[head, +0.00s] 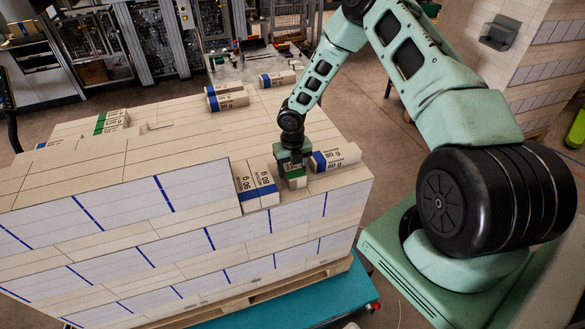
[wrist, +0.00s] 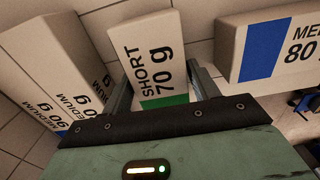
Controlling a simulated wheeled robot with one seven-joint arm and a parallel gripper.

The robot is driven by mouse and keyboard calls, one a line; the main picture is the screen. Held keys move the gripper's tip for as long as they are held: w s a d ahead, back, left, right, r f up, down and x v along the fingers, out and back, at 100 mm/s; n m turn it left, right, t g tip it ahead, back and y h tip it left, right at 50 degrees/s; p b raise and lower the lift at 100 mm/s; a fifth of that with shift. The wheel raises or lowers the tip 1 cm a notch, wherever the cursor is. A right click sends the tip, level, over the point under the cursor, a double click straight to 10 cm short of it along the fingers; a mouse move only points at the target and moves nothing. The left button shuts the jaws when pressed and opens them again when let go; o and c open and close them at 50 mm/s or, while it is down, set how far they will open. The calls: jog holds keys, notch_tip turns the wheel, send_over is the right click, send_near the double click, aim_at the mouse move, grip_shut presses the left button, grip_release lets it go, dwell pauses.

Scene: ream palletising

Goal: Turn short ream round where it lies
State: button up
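The short ream (wrist: 152,50) is pale, with "SHORT 70 g" and a green band on its face. It lies between the two fingers of my gripper (wrist: 160,80) in the wrist view. The fingers are close along its two sides; whether they press on it I cannot tell. The gripper body hides its near end. In the head view the short ream (head: 296,180) shows below my gripper (head: 292,172), at the near edge of the stack.
Two "MEDIUM 90 g" reams (head: 257,185) stand close on the left. A blue-banded "MEDIUM 80 g" ream (head: 335,157) lies close on the right. More loose reams (head: 228,97) lie farther back on the pallet stack (head: 150,160). Bare stack top lies behind my gripper.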

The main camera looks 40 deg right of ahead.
aim_at(292, 167)
jog(key=shift+o, duration=1.3)
notch_tip(292, 167, up, 18)
jog(key=b, duration=0.4)
jog(key=shift+f, duration=0.25)
